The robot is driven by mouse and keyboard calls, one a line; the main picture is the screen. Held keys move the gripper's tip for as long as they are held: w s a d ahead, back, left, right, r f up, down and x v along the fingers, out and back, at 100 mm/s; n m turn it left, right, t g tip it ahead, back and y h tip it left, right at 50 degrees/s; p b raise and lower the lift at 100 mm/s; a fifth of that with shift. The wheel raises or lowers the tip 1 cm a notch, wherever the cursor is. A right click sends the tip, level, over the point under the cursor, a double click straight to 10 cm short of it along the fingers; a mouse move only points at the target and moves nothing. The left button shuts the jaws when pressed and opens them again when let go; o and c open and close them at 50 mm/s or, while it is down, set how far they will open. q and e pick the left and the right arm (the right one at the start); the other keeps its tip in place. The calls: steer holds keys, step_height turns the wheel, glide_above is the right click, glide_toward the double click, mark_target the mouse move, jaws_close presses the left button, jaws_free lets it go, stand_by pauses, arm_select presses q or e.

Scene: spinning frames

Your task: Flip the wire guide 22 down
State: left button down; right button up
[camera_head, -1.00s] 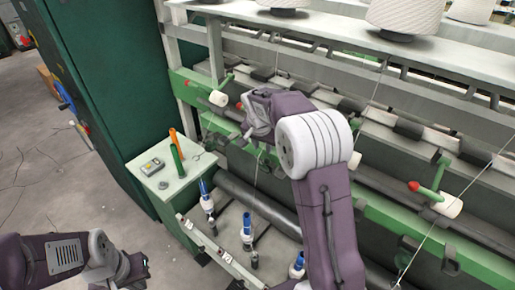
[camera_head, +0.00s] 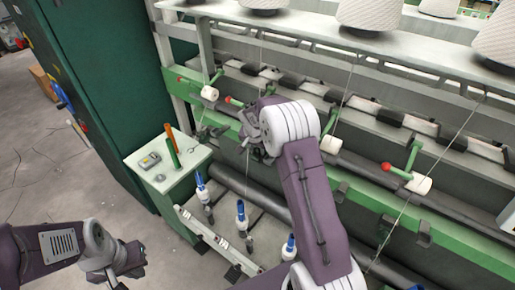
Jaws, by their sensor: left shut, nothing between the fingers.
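Several wire guides, each a green lever with a white roller, sit along the green rail. One with a white roller (camera_head: 210,93) is at the left. A red knob (camera_head: 230,100) shows just left of my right gripper (camera_head: 248,140), and my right arm covers much of that guide. Another guide (camera_head: 412,160) with a red knob stands further right. No number is readable, so I cannot tell which is 22. My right gripper is in front of the rail, its fingers too small to judge. My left gripper (camera_head: 125,272) is shut and empty at the lower left, away from the machine.
A small side table (camera_head: 185,182) holds a grey device (camera_head: 149,161) and green and orange cylinders. Blue-topped spindles (camera_head: 241,215) stand in a row below the rail. White yarn cones (camera_head: 370,12) sit on the top shelf, with threads running down. The floor at left is mostly clear.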

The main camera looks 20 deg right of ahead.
steer(key=shift+w+f, duration=0.15)
steer(key=shift+w, duration=0.1)
jaws_close()
stand_by(0.9)
